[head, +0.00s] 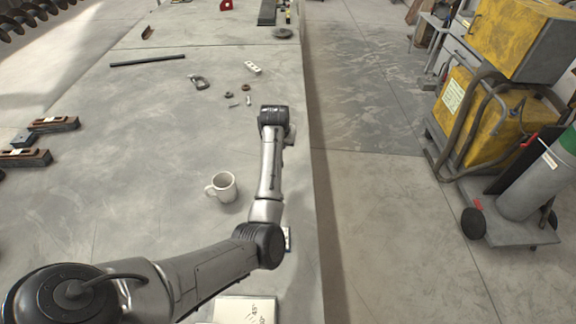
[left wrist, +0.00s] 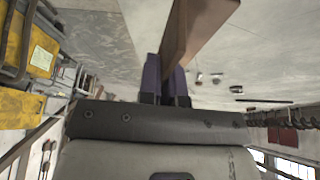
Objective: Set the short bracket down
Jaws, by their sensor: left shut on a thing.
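The short bracket appears as a brown, flat-sided bar (left wrist: 197,28) at the top of the left wrist view. It rises from between the purple fingers of my left gripper (left wrist: 166,78), which is shut on it. Its far end runs out of the frame. In the head view my left arm reaches over the grey table (head: 150,100) along its right edge. The gripper and the bracket are hidden behind the arm there. Whether the bracket touches the table cannot be told. My right gripper is in neither view.
A white mug (head: 222,187) stands left of my forearm. Beyond lie a clamp (head: 199,82), a white block (head: 252,68), small hardware and a dark rod (head: 147,61). Brown-topped blocks (head: 54,124) sit at the left. A yellow machine (head: 490,115) stands on the floor at right.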

